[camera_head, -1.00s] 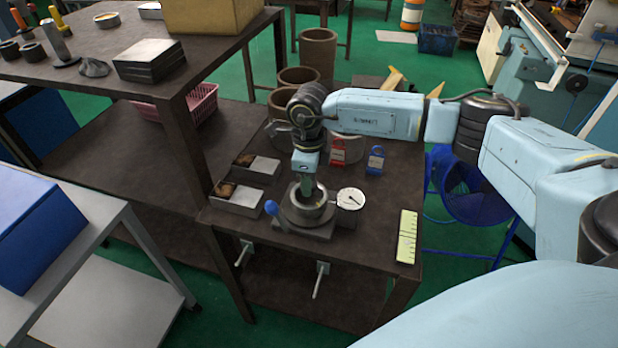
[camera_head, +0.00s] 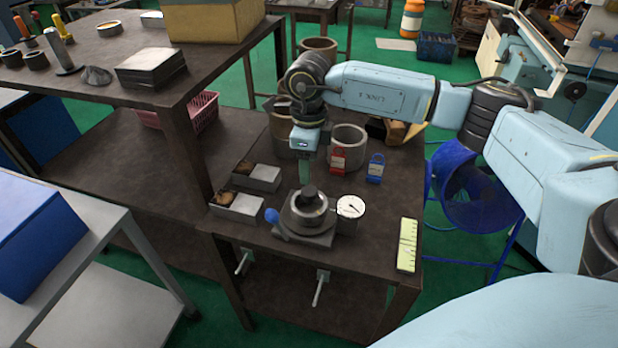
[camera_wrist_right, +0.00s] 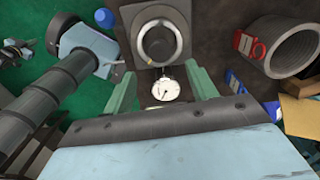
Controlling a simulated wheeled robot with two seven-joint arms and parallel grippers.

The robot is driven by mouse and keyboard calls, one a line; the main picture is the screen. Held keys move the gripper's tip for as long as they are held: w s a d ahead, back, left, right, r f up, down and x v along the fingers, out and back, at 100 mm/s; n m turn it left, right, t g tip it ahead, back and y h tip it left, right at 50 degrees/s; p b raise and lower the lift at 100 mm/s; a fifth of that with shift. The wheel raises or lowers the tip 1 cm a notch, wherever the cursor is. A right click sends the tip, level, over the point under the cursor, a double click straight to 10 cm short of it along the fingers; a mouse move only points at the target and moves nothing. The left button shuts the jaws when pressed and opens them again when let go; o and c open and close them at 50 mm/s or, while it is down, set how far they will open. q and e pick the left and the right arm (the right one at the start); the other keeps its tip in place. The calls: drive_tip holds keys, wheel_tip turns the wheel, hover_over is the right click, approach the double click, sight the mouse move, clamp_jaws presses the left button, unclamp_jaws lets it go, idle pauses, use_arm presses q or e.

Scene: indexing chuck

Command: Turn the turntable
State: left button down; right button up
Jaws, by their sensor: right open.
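The turntable (camera_head: 297,226) is a dark round chuck on a square base at the front of the brown table, with a dark round piece (camera_head: 309,192) at its centre. A lever with a blue ball knob (camera_head: 271,215) sticks out at its left. The turntable also shows at the top of the right wrist view (camera_wrist_right: 183,22), with the blue knob (camera_wrist_right: 103,17) to its left. My right gripper (camera_head: 305,178) is above and behind the turntable, apart from it. In the wrist view its two green fingers (camera_wrist_right: 162,88) are spread, with nothing held between them. My left gripper is out of view.
A white dial gauge (camera_head: 350,207) stands close at the turntable's right. Two shallow trays (camera_head: 238,207) lie to its left. Red (camera_head: 338,160) and blue (camera_head: 375,168) padlock-like tags and a grey pipe ring (camera_head: 349,138) stand behind. A yellow scale plate (camera_head: 407,245) lies at the right edge.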

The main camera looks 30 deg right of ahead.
wheel_tip(320, 180, up, 6)
drive_tip(key=shift+f, duration=0.1)
idle(0.5)
